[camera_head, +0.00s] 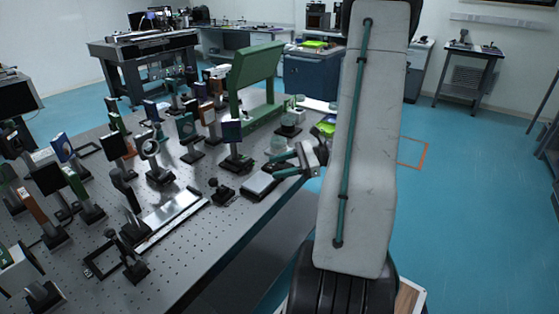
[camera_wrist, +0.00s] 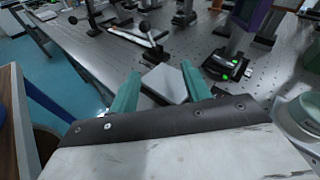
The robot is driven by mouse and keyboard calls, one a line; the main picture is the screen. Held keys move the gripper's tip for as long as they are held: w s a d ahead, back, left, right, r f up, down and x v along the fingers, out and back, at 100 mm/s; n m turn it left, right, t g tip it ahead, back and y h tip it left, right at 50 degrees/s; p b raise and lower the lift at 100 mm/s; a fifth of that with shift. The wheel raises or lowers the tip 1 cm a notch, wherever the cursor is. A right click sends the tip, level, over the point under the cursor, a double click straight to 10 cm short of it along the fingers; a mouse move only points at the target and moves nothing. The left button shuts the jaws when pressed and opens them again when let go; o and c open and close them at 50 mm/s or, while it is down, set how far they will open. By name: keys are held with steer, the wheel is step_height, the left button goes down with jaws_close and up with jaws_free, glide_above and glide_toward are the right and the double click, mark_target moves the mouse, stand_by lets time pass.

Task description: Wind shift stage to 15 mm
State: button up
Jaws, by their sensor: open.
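My gripper (camera_head: 277,166) is open and empty at the right edge of the near optical table. In the wrist view its two green fingers (camera_wrist: 160,74) stand apart, with a flat grey block (camera_wrist: 166,84) seen between and beyond them. In the head view this low block with a pale top (camera_head: 262,184) lies on the table just below and left of the fingertips. It may be the shift stage; no label or scale is readable. A long flat rail with a pale strip (camera_head: 172,217) lies farther left. I cannot tell any stage's position in millimetres.
The perforated table (camera_head: 195,262) carries many posts with mounted optics, crowded to the left. A small black post base (camera_head: 222,193) stands left of the block. A green frame (camera_head: 255,85) rises behind. A device with green lights (camera_wrist: 230,68) is right of the fingers. Blue floor is open right.

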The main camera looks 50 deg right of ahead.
steer(key=s+d+f+m+t+h, duration=0.2)
steer(key=d+f+m+t+h, duration=0.2)
steer(key=d+m+t, duration=0.45)
steer(key=w+g, duration=0.1)
steer(key=w, duration=0.1)
steer(key=w+a+n, duration=0.1)
steer(key=w, duration=0.1)
steer(key=w+n+g, duration=0.1)
steer(key=w, duration=0.2)
steer(key=shift+a+r+g, duration=0.1)
steer(key=shift+a+g, duration=0.15)
steer(key=shift+g, duration=0.1)
steer(key=c, duration=1)
